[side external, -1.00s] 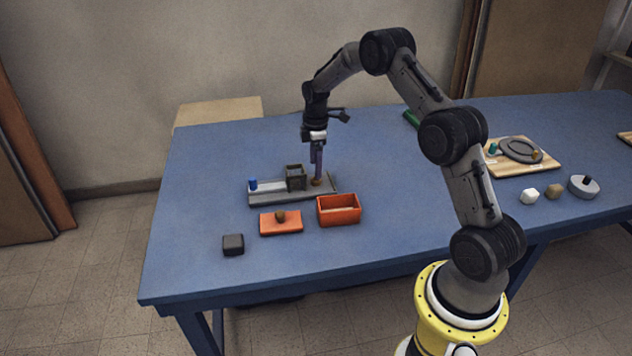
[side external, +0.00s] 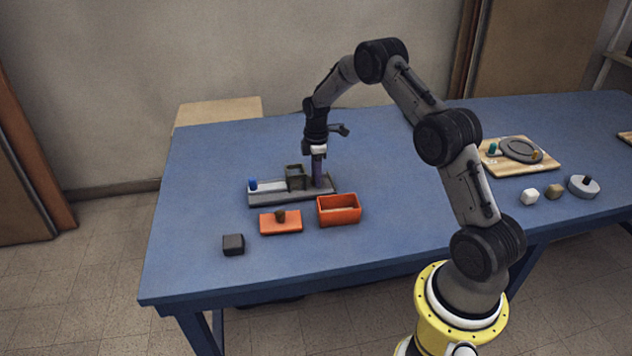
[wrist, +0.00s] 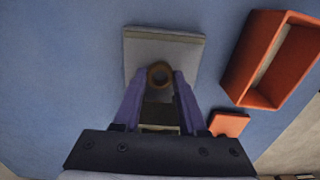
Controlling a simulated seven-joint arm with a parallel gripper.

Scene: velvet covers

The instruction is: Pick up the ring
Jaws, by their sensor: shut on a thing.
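A brown ring (wrist: 160,65) lies over the grey tray (wrist: 195,60) in the wrist view, with its dark hole facing up. My gripper (wrist: 160,77) has its two purple fingers on either side of the ring, shut on it. In the side view my gripper (side external: 318,183) points straight down at the right end of the grey tray (side external: 275,198). The fingers hide the ring there. I cannot tell whether the ring still touches the tray.
A dark open box (side external: 295,178) and a blue piece (side external: 253,184) stand on the tray, left of my fingers. In front are an open orange box (side external: 339,211), an orange lid-like block (side external: 281,225) with a brown knob and a dark cube (side external: 233,244). The table's left side is clear.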

